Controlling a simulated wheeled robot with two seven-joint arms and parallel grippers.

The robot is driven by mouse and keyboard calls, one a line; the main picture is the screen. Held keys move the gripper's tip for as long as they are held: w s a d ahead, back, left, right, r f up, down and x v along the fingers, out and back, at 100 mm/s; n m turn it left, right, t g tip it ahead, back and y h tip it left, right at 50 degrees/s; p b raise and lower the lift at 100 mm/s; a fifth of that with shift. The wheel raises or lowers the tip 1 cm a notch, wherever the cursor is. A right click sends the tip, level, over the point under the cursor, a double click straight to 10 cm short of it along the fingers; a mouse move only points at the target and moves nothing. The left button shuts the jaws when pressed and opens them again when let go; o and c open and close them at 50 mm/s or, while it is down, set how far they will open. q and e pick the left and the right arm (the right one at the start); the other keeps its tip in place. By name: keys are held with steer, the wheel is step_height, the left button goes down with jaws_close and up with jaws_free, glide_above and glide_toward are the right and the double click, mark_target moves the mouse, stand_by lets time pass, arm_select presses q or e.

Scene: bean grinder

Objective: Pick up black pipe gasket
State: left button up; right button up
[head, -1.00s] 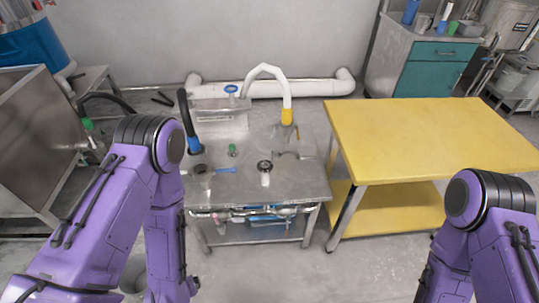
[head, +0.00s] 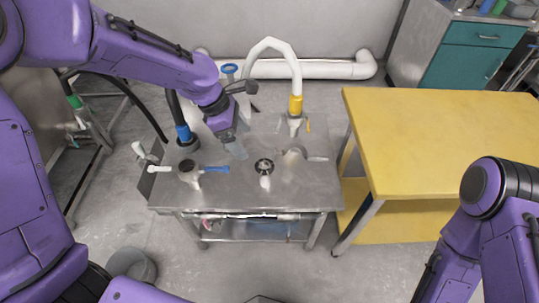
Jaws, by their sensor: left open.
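A round black ring-shaped piece (head: 264,166) sits at the middle of the metal work table (head: 315,190), above a short white pipe piece; it may be the black pipe gasket, but it is too small to be sure. My left gripper (head: 238,150) is open and points down over the table, behind and to the left of that black piece, apart from it in the picture. Nothing shows between its fingers. My right arm shows at the right edge, but its gripper is out of view.
A black hose with a blue collar (head: 184,132) and a white hose with a yellow collar (head: 295,104) rise behind. A yellow table (head: 440,140) stands right. A grey bucket (head: 131,264) is on the floor.

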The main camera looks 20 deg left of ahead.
mark_target(261, 165)
arm_select(q)
steer(key=b+x, duration=0.1)
steer(key=x, duration=0.4)
steer(key=b+x, duration=0.1)
steer(key=x, duration=0.3)
steer(key=shift+s+d+f, duration=0.15)
steer(key=shift+d+f, duration=0.1)
steer(key=shift+f, duration=0.1)
steer(key=c, duration=1.1)
